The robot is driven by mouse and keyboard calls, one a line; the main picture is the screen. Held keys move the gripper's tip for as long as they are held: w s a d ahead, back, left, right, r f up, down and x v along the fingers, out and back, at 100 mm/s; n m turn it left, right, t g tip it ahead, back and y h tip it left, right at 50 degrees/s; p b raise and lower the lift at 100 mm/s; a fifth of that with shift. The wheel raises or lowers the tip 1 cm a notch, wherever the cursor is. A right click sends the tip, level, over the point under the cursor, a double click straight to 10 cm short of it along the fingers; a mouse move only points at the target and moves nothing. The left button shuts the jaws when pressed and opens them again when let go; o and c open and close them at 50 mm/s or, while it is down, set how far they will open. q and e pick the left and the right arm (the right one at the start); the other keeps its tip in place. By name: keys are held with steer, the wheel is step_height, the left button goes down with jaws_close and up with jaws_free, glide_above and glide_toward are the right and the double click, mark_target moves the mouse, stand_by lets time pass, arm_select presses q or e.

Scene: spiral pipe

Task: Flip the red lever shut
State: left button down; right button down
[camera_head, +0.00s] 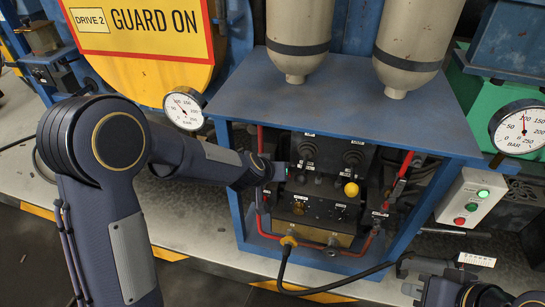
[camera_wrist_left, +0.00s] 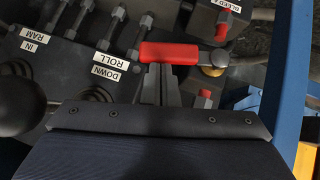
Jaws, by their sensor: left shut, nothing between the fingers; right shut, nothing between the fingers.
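The red lever (camera_wrist_left: 170,54) lies crosswise in the left wrist view, with a brass knob (camera_wrist_left: 213,70) by its right end. My left gripper (camera_wrist_left: 158,74) is shut and empty, its fingertips right at the lever's grip; whether they touch it I cannot tell. In the head view my left gripper (camera_head: 279,172) is at the left side of the control panel (camera_head: 325,162), inside the blue frame. I cannot make out the lever there. My right gripper (camera_head: 403,265) is shut and empty at the lower right, in front of the frame.
The blue frame (camera_head: 340,108) surrounds the panel, with red pipes (camera_head: 262,221) at its sides. A yellow knob (camera_head: 351,189) sticks out of the panel. A black cable (camera_head: 310,290) hangs in front. A button box (camera_head: 470,198) and a gauge (camera_head: 519,127) stand at the right.

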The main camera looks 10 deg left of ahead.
arm_select(q)
steer(key=shift+d+f+y+p, duration=0.35)
steer(key=shift+f+p, duration=0.25)
steer(key=shift+p, duration=0.2)
arm_select(e)
steer(key=shift+r, duration=1.1)
arm_select(q)
steer(key=shift+d, duration=0.1)
